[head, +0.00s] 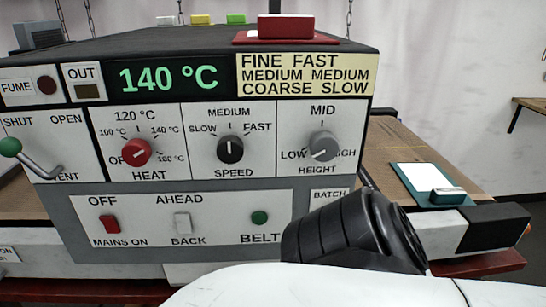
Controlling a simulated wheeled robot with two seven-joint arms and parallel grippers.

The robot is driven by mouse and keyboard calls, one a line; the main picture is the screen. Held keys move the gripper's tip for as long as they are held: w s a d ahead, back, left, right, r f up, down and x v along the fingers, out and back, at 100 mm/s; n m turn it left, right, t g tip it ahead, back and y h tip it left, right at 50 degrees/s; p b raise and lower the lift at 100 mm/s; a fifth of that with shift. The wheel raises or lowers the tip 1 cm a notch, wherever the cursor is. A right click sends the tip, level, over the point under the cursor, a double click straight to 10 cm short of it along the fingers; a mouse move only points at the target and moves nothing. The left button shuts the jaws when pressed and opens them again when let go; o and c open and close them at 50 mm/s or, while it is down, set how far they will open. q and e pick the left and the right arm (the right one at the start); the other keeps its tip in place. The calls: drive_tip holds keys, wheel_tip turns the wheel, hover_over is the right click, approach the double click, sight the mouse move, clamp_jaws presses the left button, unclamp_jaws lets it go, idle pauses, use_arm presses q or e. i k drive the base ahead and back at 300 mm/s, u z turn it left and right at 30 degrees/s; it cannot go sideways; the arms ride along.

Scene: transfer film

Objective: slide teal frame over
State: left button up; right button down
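The teal frame (402,181) lies on a brown surface at the right, beyond the machine's right side. It is a flat teal board or border around a white sheet (416,176). A small dark teal block (447,195) sits at its near right part. A large white and black arm part of mine crosses the lower right foreground, apart from the frame in the picture. No gripper fingers can be made out in the head view.
The machine's control panel (178,208) fills the left and middle, with knobs, switches and a display reading 140 °C (168,78). A red block (285,27) sits on top. The brown surface (395,140) behind the frame is clear. A shelf (533,104) juts in at far right.

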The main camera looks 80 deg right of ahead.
sight(428, 183)
drive_tip(key=u, duration=0.05)
drive_tip(key=k, duration=1.75)
drive_tip(key=z, duration=1.25)
